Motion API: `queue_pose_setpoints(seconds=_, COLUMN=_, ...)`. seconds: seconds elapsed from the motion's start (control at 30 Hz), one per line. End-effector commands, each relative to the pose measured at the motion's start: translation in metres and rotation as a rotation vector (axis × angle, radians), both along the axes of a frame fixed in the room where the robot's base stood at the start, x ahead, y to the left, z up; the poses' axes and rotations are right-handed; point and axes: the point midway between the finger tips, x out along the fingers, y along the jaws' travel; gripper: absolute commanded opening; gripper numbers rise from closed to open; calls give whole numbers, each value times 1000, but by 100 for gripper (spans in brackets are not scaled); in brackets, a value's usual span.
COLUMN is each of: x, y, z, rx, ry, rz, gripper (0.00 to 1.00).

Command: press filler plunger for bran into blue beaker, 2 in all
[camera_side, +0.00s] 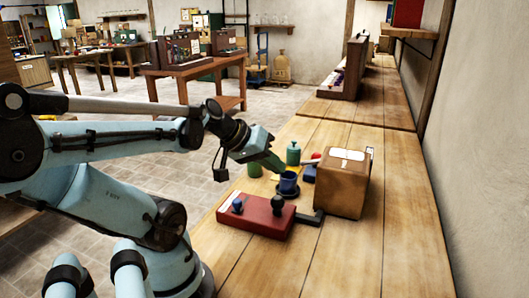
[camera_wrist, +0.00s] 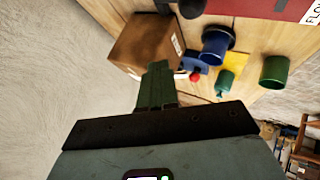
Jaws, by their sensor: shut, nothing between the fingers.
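The blue beaker (camera_side: 289,184) stands upright on a dark round base in front of the brown box (camera_side: 340,190); it also shows in the wrist view (camera_wrist: 214,47). A red knob (camera_wrist: 195,77) sits beside a blue block (camera_wrist: 188,60) next to the box; I cannot tell for sure that it is the filler plunger. The knob is partly visible in the side view (camera_side: 316,156). My gripper (camera_side: 280,168) is shut and empty, above and just behind the beaker in the side view. Its closed fingers (camera_wrist: 158,85) point toward the box in the wrist view. The beaker's contents are hidden.
A green bottle (camera_side: 293,154), a green cup (camera_wrist: 273,72) and a yellow patch (camera_wrist: 236,66) lie close to my gripper. A red box (camera_side: 250,216) with two knobs and a dark bracket (camera_side: 310,218) stand in front. The bench right of the brown box is clear, up to the wall.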

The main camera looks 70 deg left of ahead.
Motion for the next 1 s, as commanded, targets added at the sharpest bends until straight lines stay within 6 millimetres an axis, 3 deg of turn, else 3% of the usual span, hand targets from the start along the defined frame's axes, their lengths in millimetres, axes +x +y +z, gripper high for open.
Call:
queue_pose_setpoints(seconds=0.77, x=0, y=0, z=0, rx=0, ry=0, rz=0, gripper=0)
queue_pose_setpoints(seconds=1.0, x=1, y=1, z=22, rx=0, ry=0, rz=0, gripper=0)
